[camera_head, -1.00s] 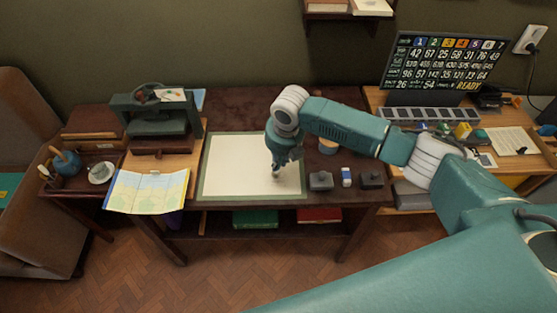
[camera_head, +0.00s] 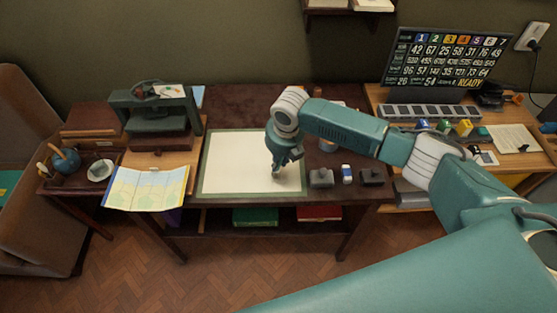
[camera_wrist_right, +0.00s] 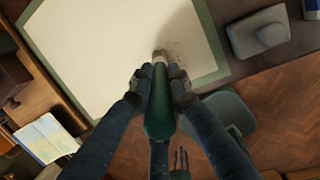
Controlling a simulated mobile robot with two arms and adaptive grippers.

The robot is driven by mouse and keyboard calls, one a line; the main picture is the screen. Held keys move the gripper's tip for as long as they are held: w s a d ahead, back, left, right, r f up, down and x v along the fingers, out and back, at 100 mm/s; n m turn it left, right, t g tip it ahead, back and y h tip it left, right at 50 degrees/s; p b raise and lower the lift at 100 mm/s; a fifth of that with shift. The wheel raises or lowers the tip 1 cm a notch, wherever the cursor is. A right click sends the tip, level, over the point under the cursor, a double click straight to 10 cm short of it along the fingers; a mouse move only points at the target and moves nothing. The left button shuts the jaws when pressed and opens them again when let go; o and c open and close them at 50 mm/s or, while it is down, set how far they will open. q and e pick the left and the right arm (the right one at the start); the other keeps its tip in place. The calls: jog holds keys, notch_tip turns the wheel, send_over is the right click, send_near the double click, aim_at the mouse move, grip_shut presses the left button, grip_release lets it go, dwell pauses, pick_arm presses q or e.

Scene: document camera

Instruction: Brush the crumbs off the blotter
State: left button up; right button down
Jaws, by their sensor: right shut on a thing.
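The blotter (camera_head: 235,160) lies flat on the desk, a cream sheet with a green border; it also fills the upper part of the right wrist view (camera_wrist_right: 95,40). My right gripper (camera_head: 280,168) is over its right part. In the right wrist view the right gripper (camera_wrist_right: 159,88) is shut on a brush with a dark green handle (camera_wrist_right: 159,115). The brush's pale tip (camera_wrist_right: 160,58) points onto the blotter near its edge. Dark crumbs (camera_wrist_right: 176,48) lie scattered right beside the tip. Whether the bristles touch the sheet I cannot tell. My left gripper is not in view.
A grey block-like object (camera_head: 321,178), a small blue-and-white item (camera_head: 347,174) and another dark block (camera_head: 371,177) stand right of the blotter. An open map (camera_head: 147,189) and a green press (camera_head: 155,113) stand to its left. The blotter's left part is clear.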

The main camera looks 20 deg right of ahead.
jog(key=shift+d, duration=0.15)
jog(key=d+p, duration=0.1)
jog(key=s+d, duration=0.1)
jog(key=d, duration=0.1)
jog(key=shift+s+d+f+p, duration=0.1)
jog(key=shift+d+f+p, duration=0.05)
jog(key=shift+d+p, duration=0.2)
jog(key=shift+a, duration=0.15)
jog(key=shift+w+a, duration=0.3)
jog(key=shift+a, duration=0.65)
jog(key=shift+w+a, duration=0.3)
jog(key=shift+a, duration=0.6)
